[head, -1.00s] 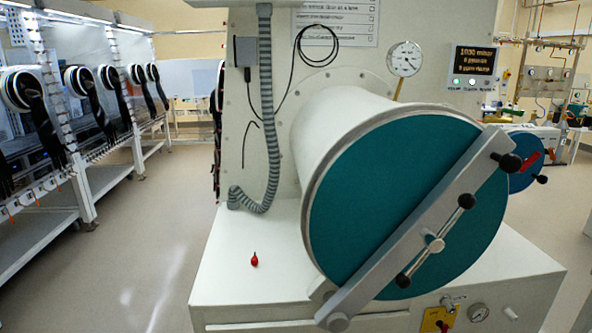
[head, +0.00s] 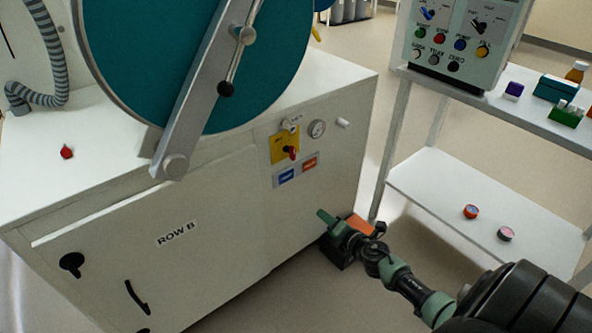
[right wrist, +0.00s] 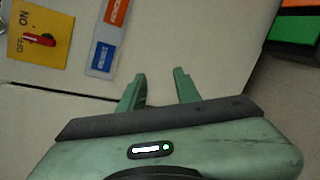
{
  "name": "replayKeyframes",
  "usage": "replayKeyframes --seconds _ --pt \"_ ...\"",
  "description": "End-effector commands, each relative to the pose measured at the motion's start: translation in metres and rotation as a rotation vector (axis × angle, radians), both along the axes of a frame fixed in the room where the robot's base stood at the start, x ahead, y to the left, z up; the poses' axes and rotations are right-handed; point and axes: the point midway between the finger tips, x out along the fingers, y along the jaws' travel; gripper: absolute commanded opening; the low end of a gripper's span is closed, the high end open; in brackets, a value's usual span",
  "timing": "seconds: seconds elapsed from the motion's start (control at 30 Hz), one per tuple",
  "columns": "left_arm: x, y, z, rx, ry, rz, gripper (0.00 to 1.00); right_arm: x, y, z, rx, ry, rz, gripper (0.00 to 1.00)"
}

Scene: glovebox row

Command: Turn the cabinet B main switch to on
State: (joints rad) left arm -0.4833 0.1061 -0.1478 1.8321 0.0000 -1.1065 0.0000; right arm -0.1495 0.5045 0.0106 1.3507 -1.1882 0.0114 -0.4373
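The cabinet B main switch (head: 291,152) is a red lever on a yellow plate (head: 278,150) on the front of the white cabinet marked ROW B (head: 215,215). In the right wrist view the lever (right wrist: 38,38) is at the upper left, beside ON and OFF lettering; its red end lies nearer OFF. My right gripper (head: 335,222) is low in front of the cabinet, below and right of the switch. In the right wrist view its fingers (right wrist: 160,75) are apart with nothing between them. My left gripper is not in view.
Blue and orange labels (head: 297,170) sit just below the switch. A black and orange box (head: 355,226) is behind my right gripper. A shelf rack (head: 440,185) with a control panel (head: 465,40) stands at right.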

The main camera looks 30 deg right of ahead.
Motion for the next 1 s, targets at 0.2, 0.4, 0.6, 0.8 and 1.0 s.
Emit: replayKeyframes --seconds 0.2,0.4,0.6,0.8,1.0 --pt "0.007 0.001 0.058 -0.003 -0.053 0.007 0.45 0.054 0.005 0.113 -0.63 -0.21 0.257 0.33" --pt "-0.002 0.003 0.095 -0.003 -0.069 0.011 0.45 0.063 0.016 0.169 -0.945 -0.288 0.331 0.33" --pt "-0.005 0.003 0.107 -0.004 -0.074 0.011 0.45 0.075 0.018 0.179 -0.994 -0.298 0.338 0.33" --pt "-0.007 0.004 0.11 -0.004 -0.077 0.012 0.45 0.105 0.02 0.178 -0.989 -0.299 0.335 0.33" --pt "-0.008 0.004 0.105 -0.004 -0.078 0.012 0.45 0.131 0.022 0.177 -0.988 -0.297 0.336 0.33"
